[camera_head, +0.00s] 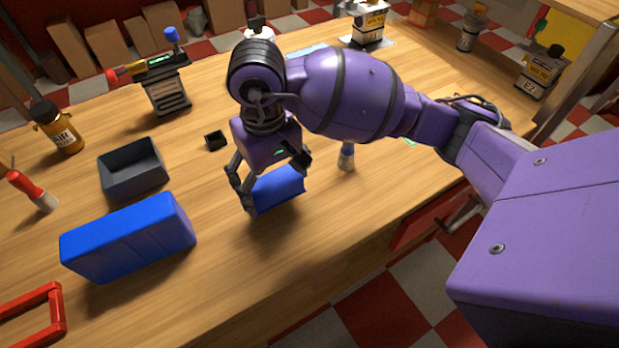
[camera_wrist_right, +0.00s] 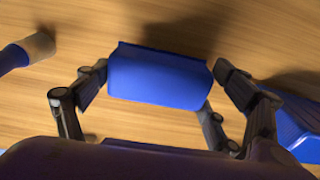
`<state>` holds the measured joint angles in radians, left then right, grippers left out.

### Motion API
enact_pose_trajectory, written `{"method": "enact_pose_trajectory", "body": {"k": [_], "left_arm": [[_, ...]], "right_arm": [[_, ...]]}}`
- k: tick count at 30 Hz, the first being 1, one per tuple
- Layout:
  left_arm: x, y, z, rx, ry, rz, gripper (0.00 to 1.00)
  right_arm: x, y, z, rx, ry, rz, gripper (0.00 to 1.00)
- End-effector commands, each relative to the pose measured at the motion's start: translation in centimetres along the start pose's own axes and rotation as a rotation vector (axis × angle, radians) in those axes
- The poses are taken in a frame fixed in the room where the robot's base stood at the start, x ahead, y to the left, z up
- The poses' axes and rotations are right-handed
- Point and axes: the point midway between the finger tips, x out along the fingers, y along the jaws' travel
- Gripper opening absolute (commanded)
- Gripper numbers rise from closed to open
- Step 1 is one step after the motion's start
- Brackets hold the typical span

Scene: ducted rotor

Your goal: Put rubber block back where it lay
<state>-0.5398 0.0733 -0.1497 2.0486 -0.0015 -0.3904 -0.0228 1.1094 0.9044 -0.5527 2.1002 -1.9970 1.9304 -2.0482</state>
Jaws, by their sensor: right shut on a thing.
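My right gripper (camera_head: 272,190) is shut on a blue block (camera_head: 278,189), which I take to be the rubber block. My left gripper is not in view.
A larger blue box (camera_head: 130,238) stands left of the held block. Behind it are a dark open tray (camera_head: 133,168) and a small black piece (camera_head: 215,140). A brush (camera_head: 346,157) stands close on the right. Bare wood (camera_head: 235,270) lies in front.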

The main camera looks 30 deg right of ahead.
Motion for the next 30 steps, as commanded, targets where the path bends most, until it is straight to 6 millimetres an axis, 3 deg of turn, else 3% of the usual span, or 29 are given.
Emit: {"method": "enact_pose_trajectory", "body": {"k": [10, 23, 24, 27, 30], "left_arm": [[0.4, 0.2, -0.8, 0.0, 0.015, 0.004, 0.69], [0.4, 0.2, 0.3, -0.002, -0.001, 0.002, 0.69], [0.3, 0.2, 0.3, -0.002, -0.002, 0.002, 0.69], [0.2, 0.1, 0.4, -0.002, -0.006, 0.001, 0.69], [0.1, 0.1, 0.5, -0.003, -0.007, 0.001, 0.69]], "right_arm": [[3.6, 0.5, -0.9, -0.001, 0.005, -0.002, 0.61], [4.4, 0.6, -0.9, -0.001, 0.007, 0.0, 0.61], [4.3, 0.6, -0.9, -0.001, 0.006, 0.0, 0.89], [4.2, 0.5, -0.9, -0.001, 0.007, 0.0, 1.0], [4.2, 0.5, -0.9, -0.001, 0.007, 0.0, 1.0]]}}
